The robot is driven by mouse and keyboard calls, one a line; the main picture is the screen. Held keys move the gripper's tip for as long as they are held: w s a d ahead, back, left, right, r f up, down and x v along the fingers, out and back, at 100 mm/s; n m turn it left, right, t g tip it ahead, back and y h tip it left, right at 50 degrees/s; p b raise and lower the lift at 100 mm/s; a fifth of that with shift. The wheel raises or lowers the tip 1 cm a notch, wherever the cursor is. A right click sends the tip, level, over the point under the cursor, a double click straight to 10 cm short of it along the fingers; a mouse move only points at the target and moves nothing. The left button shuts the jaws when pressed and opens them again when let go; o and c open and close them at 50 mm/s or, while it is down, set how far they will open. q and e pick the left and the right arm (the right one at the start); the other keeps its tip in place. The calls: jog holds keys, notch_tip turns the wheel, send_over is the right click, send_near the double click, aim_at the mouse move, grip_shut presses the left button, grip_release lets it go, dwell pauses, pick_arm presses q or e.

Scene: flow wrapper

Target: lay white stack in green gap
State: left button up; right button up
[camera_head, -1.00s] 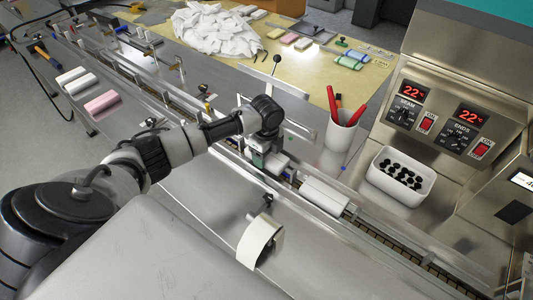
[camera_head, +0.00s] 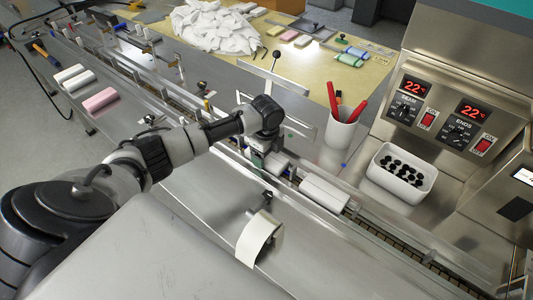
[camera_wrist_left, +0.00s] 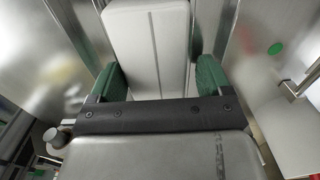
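My left gripper (camera_head: 262,150) is down at the conveyor channel. In the left wrist view, its two green pads (camera_wrist_left: 162,80) stand on either side of a white stack (camera_wrist_left: 148,40). The pads are close to the stack's sides, and contact is not clear. In the head view this white stack (camera_head: 277,164) lies low at the channel beside the gripper, partly hidden by it. A longer white stack (camera_head: 325,191) lies further along the channel, to the lower right. I cannot make out a green gap; a green dot (camera_wrist_left: 275,48) shows on the metal. My right gripper is not in view.
A curved cream piece (camera_head: 259,238) stands in front. White and pink stacks (camera_head: 99,100) lie at the left. The metal deck at the lower right is clear.

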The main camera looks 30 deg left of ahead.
pick_arm(q)
jog(key=shift+s+f, duration=0.4)
jog(key=shift+s, duration=0.1)
jog(key=shift+w+r, duration=0.2)
dwell(0.3)
notch_tip(320, 180, up, 11)
jog(key=b, duration=0.1)
jog(key=shift+f, duration=0.2)
dwell(0.5)
